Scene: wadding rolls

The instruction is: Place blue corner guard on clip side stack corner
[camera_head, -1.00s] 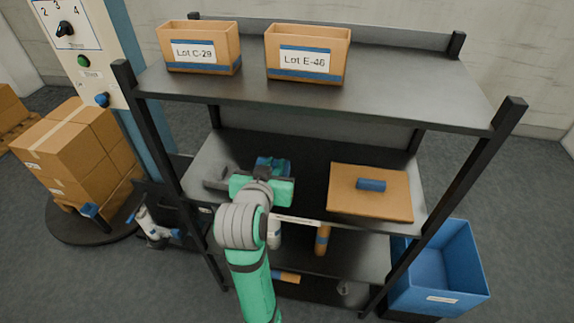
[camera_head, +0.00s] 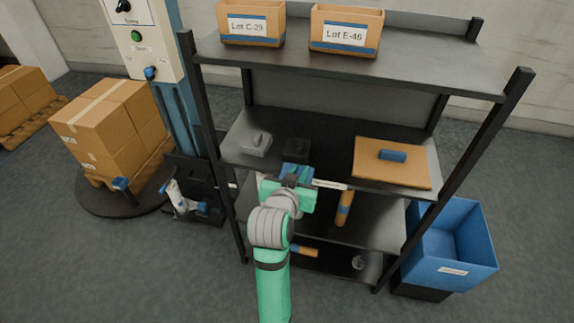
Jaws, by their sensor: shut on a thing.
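My gripper (camera_head: 292,187) is shut on the blue corner guard (camera_head: 297,171), at the front of the middle shelf. The gripper hides part of the guard. The stack of brown cartons (camera_head: 112,118) stands at the left on a pallet on a dark round turntable (camera_head: 98,201). A small blue clip (camera_head: 121,184) shows low at the stack's near side, by the pallet. My gripper is well to the right of the stack.
A grey piece (camera_head: 256,146) and a black piece (camera_head: 297,150) lie on the shelf behind my gripper. A brown board with a blue roll (camera_head: 392,155) lies right. A control column (camera_head: 178,120) stands between stack and rack. A blue bin (camera_head: 452,250) is at the right.

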